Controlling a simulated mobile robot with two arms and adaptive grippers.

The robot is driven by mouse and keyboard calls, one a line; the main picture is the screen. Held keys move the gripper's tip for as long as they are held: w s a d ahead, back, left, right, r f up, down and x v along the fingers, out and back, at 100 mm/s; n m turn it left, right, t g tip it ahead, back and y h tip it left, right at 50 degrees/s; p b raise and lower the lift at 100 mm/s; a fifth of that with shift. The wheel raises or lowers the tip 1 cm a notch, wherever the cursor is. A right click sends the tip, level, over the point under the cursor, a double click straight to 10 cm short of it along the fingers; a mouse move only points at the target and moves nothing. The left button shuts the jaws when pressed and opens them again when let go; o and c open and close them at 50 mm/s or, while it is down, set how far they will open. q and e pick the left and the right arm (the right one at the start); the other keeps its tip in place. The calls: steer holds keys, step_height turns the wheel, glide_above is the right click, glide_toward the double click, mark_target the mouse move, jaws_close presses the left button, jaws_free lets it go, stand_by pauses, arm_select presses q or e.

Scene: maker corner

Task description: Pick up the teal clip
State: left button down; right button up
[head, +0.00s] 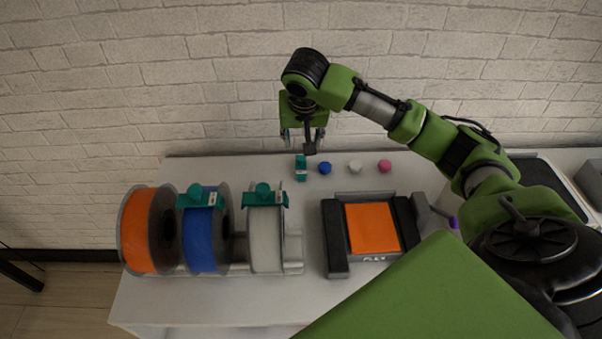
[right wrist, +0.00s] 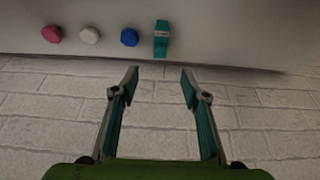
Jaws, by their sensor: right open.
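A teal clip (head: 300,168) stands on the white table near its back edge, just left of a blue knob-like piece. It also shows in the right wrist view (right wrist: 161,40), ahead of the fingertips and roughly centred between them. My right gripper (head: 303,146) is open and empty above the table's back edge, close behind the clip in the head view. In the right wrist view its two fingers (right wrist: 160,74) are spread apart, with a gap between them and the clip. Two more teal clips sit on the blue spool (head: 203,245) and the white spool (head: 265,245). My left gripper is not in view.
Small blue (head: 325,168), white (head: 355,167) and pink (head: 385,166) pieces lie in a row right of the clip. An orange spool (head: 140,235) stands at the left. A black-sided tray with an orange pad (head: 371,229) is in front. A brick wall (head: 150,80) rises behind.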

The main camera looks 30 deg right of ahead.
mark_target(301, 160)
steer(key=x, duration=0.9)
steer(key=shift+s+a, duration=0.1)
steer(key=shift+s, duration=0.05)
steer(key=shift+p+x, duration=0.55)
steer(key=shift+x, duration=2.4)
steer(key=shift+s+a, duration=0.1)
steer(key=shift+a, duration=0.05)
steer(key=c, duration=0.9)
